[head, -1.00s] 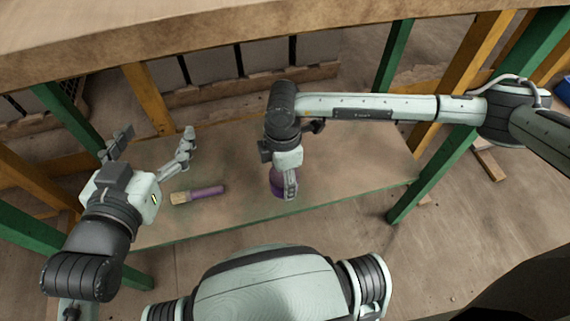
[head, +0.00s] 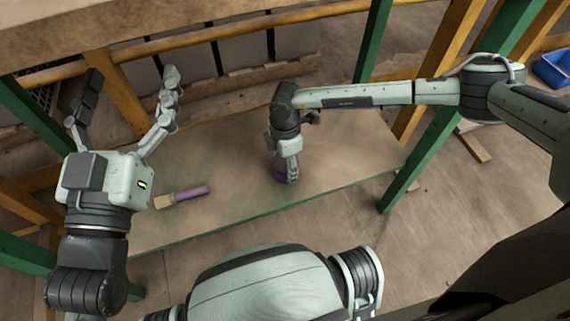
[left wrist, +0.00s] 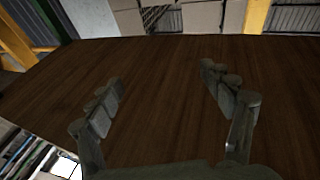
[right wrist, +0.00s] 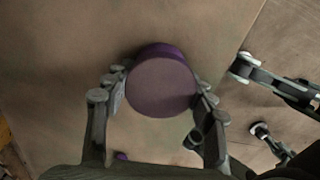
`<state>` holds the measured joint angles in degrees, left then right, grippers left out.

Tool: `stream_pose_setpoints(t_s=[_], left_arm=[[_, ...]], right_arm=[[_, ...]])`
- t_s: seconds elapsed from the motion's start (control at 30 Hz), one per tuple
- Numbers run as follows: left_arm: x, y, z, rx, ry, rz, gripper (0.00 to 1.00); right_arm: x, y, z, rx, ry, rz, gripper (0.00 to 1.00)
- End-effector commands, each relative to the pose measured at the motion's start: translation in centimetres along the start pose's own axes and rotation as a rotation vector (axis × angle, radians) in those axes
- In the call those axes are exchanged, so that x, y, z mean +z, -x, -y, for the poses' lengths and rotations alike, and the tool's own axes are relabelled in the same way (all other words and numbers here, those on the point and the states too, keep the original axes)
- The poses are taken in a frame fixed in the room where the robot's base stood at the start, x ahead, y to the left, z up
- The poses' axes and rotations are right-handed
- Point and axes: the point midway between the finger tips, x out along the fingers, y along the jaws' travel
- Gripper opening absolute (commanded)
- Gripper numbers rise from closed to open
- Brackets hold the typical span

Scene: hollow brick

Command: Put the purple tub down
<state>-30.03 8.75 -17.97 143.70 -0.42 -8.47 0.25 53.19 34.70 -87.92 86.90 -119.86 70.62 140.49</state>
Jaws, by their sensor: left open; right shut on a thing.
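The purple tub (head: 280,171) is at the lower shelf in the head view, mostly hidden by my right gripper (head: 290,165). In the right wrist view the tub (right wrist: 161,88) shows its round, dull purple top between the two fingers of the right gripper (right wrist: 158,92), which is shut on it. The head view does not clearly show whether the tub touches the shelf. My left gripper (head: 130,85) is open and empty, raised at the left in the head view. The left wrist view shows its spread fingers (left wrist: 165,90) with nothing between them.
A brush with a purple handle (head: 192,194) lies on the lower shelf (head: 345,150), left of the tub. The shelf is bare to the right. Green posts (head: 400,180) and a wooden upper top (head: 130,22) frame it. A blue bin (head: 552,70) stands far right.

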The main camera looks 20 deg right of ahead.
Motion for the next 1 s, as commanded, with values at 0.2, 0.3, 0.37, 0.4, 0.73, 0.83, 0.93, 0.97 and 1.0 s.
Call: stream_pose_setpoints(t_s=[0.2,0.3,0.37,0.4,0.73,0.83,0.93,0.97,1.0], left_arm=[[-0.2,0.0,-0.1,0.002,0.002,-0.013,0.8],[-0.5,0.0,-0.2,0.003,0.004,-0.022,0.8],[-0.5,0.0,-0.2,0.003,0.004,-0.021,0.8],[-0.5,0.0,-0.1,0.003,0.004,-0.021,0.8],[-0.5,0.0,-0.1,0.003,0.003,-0.021,0.8],[-0.4,-0.1,-0.1,0.002,0.002,-0.009,0.8],[1.3,0.0,0.5,-0.009,-0.012,0.068,0.8],[1.7,0.1,0.7,-0.013,-0.016,0.093,0.8],[2.4,0.2,1.1,-0.019,-0.023,0.129,0.8]], right_arm=[[0.0,-0.1,0.0,0.001,0.0,0.0,0.2],[0.0,-0.2,0.0,0.0,0.0,0.0,0.59],[0.0,-0.2,0.0,0.0,0.0,0.0,0.66],[0.0,-0.2,0.0,0.0,0.0,0.0,0.71],[0.0,-0.1,0.0,0.0,0.0,0.0,0.76],[0.0,0.2,0.0,0.001,0.0,0.0,0.76],[-0.1,1.7,-0.1,0.002,0.0,-0.003,0.76],[-0.1,2.2,-0.1,0.003,0.0,-0.002,0.76],[0.0,3.1,-0.1,0.003,0.0,-0.002,0.76]])
